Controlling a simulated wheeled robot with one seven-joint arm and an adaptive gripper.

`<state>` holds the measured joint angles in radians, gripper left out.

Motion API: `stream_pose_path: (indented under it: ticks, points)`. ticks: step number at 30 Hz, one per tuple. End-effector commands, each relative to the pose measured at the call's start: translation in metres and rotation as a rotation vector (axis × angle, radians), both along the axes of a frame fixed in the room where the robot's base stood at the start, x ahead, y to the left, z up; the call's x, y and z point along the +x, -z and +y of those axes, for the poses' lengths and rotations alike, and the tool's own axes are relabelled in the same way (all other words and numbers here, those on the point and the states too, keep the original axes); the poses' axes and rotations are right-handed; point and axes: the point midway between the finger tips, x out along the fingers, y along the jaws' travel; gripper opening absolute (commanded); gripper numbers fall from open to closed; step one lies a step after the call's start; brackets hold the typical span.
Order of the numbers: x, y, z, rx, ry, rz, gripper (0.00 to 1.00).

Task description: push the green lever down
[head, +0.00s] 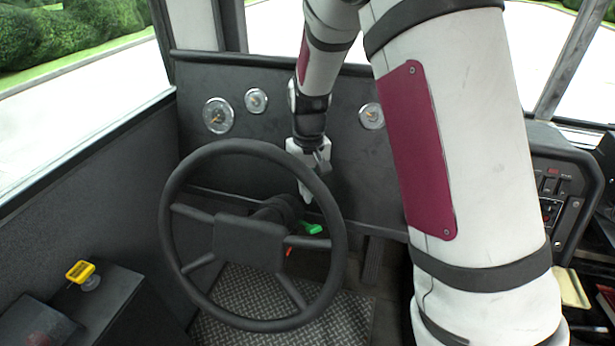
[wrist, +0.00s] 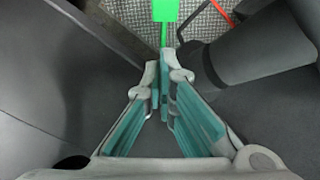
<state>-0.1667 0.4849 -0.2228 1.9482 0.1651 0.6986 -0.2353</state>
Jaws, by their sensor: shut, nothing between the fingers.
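The green lever (head: 311,228) sticks out to the right of the steering column, seen through the right part of the steering wheel rim. It also shows at the top of the wrist view (wrist: 165,12), with a thin green stem running down toward my fingertips. My gripper (head: 306,194) is behind the wheel's upper right rim, pointing down, a little above the lever. In the wrist view my gripper (wrist: 164,75) is shut and empty, its tips close to the stem's lower end. I cannot tell whether they touch it.
The black steering wheel (head: 172,235) stands in front of my gripper. A red lever (head: 288,252) sits below the green one. The dashboard (head: 300,100) with gauges is behind. A yellow-handled control (head: 80,271) is at lower left. Ribbed metal floor (head: 235,285) lies below.

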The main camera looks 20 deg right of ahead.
Motion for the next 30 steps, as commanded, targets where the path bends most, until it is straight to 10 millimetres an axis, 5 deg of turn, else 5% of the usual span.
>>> stream_pose_path:
  ticks: [3,10,30]
  points:
    - [0.000,0.025,0.000,0.000,0.002,0.003,0.00]
    - [-0.017,0.049,-0.001,0.001,0.002,0.001,0.00]
    - [-0.033,0.064,-0.003,0.001,0.004,0.001,0.00]
